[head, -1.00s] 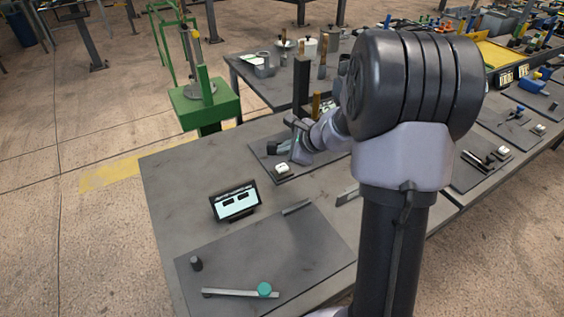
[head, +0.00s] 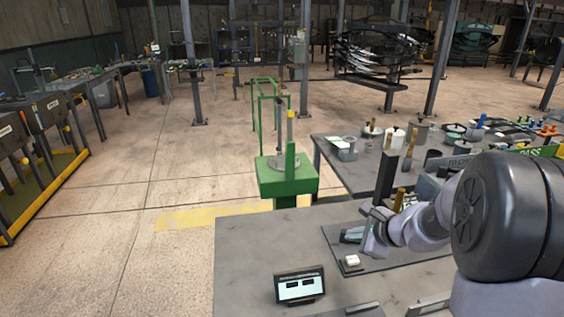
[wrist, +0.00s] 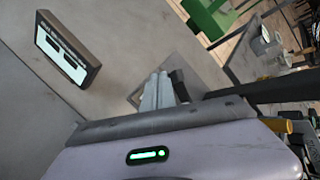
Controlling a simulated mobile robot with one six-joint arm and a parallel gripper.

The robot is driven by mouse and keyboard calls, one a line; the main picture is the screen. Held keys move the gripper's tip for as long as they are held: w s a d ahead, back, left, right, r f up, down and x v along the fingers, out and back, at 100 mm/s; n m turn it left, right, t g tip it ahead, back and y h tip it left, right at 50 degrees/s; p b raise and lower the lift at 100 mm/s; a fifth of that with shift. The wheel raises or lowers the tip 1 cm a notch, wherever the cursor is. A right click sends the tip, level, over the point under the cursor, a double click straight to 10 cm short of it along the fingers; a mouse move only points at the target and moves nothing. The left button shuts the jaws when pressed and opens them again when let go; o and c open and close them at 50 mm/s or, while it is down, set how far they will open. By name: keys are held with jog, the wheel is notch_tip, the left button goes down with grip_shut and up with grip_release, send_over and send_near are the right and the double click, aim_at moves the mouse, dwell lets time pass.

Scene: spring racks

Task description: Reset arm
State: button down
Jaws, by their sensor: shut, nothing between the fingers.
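My gripper (head: 352,235) is shut and empty. In the head view it is at the end of my arm, over the dark mat (head: 332,240) on the grey table (head: 240,255). In the wrist view its closed fingers (wrist: 158,90) stand above the grey surface. My arm comes in from the right edge of the head view and hides part of the table.
A small display (head: 300,286) stands on the table's front part; the wrist view also shows it (wrist: 65,55). A small white-topped block (head: 351,262) is beside my gripper. A green stand (head: 288,180) is behind the table. Open floor lies left.

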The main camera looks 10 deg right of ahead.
jog(key=s+a+r+n+g+y, duration=0.1)
jog(key=s+a+r+n, duration=0.45)
jog(key=a, duration=0.25)
jog(key=s+a+r+n+g+y, duration=0.1)
jog(key=s+a+r+n, duration=0.35)
jog(key=s+a, duration=0.3)
jog(key=s+a+n+g+h, duration=0.1)
jog(key=s+n, duration=0.7)
jog(key=s, duration=0.8)
jog(key=shift+s+a+r+h, duration=0.25)
jog(key=shift+s+a+h, duration=0.05)
jog(key=shift+a+h, duration=0.55)
jog(key=c, duration=2.2)
grip_release()
